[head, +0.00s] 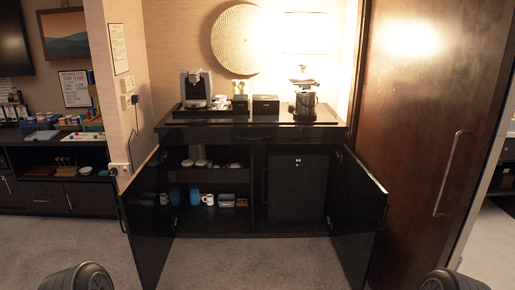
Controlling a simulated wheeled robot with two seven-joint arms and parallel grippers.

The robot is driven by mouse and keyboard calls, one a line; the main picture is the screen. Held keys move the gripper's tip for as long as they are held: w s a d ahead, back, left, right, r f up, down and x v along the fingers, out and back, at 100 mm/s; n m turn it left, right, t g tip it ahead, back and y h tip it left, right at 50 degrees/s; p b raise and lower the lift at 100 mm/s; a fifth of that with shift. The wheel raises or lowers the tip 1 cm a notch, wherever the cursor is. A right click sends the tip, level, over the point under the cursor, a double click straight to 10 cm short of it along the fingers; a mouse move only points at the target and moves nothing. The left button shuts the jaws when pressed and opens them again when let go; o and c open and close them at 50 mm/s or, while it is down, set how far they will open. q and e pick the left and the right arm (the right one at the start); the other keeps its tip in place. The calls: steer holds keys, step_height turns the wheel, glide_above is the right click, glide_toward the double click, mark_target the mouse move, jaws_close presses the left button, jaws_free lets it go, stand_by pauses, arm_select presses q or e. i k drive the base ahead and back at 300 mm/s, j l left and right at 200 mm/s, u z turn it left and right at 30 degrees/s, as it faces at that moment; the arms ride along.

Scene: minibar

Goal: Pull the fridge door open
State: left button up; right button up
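The fridge (298,190) is a dark box in the right compartment of the black minibar cabinet. Its door faces me and looks closed, with small light marks near its top edge. A thin vertical handle-like bar (264,185) shows at the left of the fridge; I cannot tell which part it belongs to. Neither of my grippers is in view. Only dark rounded parts of my arms show at the bottom left and bottom right corners, well apart from the fridge.
The left cabinet door (147,222) and right cabinet door (358,215) stand open toward me. Mugs (208,199) sit on the left shelves. A coffee machine (195,88) and a lamp (304,70) stand on top. Carpet (255,262) before the cabinet is clear.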

mark_target(297, 182)
steer(key=i+z, duration=0.15)
steer(key=i, duration=0.4)
steer(key=i+j+z, duration=0.2)
steer(key=i, duration=0.3)
steer(key=i+j+z, duration=0.15)
steer(key=i, duration=0.4)
steer(key=i+j+z, duration=0.15)
steer(key=i+j, duration=0.2)
steer(key=i, duration=0.15)
steer(key=i+j+z, duration=0.5)
steer(key=i, duration=0.2)
